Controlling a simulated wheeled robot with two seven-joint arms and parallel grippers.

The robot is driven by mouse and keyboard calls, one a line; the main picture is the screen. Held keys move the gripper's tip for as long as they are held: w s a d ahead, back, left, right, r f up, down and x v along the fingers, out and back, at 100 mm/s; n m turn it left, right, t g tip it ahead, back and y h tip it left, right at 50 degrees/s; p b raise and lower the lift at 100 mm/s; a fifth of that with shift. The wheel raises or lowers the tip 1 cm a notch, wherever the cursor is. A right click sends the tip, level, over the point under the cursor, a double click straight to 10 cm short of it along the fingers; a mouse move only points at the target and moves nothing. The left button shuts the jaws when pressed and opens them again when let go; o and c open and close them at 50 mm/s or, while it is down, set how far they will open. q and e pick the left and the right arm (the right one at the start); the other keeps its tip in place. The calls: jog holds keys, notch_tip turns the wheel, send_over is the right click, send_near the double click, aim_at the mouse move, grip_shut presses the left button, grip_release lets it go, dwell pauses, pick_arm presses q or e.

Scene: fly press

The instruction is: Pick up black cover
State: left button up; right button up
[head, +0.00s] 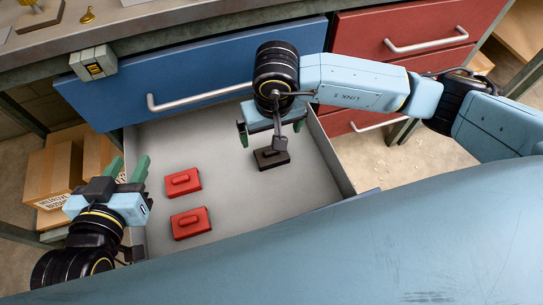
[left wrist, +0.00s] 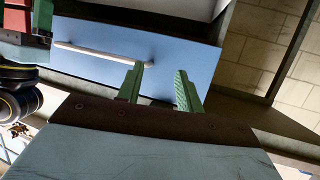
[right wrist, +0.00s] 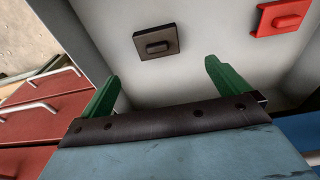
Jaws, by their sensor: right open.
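The black cover (head: 271,158) is a flat dark plate with a raised grip, lying on the floor of the open drawer (head: 225,220). In the right wrist view the black cover (right wrist: 157,42) lies ahead of the fingertips, apart from them. My right gripper (right wrist: 162,78) is open and empty; in the head view it (head: 270,130) hangs over the drawer just above the cover. My left gripper (head: 132,168) is at the drawer's left side, with its green fingers apart and empty; they also show in the left wrist view (left wrist: 158,80).
Two red covers (head: 183,182) (head: 190,223) lie in the drawer left of the black one. The blue drawer front (head: 190,90) and red drawers (head: 400,40) stand behind. Cardboard boxes (head: 55,170) are at the left.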

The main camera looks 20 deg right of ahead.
jog(key=b, duration=0.2)
send_over(270, 153)
jog(key=f, duration=0.6)
jog(key=shift+s+f, duration=0.1)
jog(key=shift+s, duration=0.15)
jog(key=shift+f, duration=0.2)
jog(key=f+b, duration=0.3)
jog(key=f, duration=0.1)
jog(key=shift+w+d+f, duration=0.1)
jog(key=shift+w+d, duration=0.15)
jog(key=shift+w, duration=0.15)
jog(key=shift+w+f, duration=0.1)
jog(key=shift+f, duration=0.3)
pick_arm(q)
notch_tip(270, 153, up, 14)
jog(key=s+d+t+h, duration=0.1)
jog(key=s+t+h, duration=0.1)
jog(key=t, duration=0.9)
jog(key=shift+d+r+t+h, duration=0.25)
jog(key=shift+d+t+h, duration=0.15)
jog(key=shift+h, duration=0.5)
jog(key=shift+s, duration=0.1)
pick_arm(e)
jog(key=c, duration=1)
jog(key=shift+r, duration=0.1)
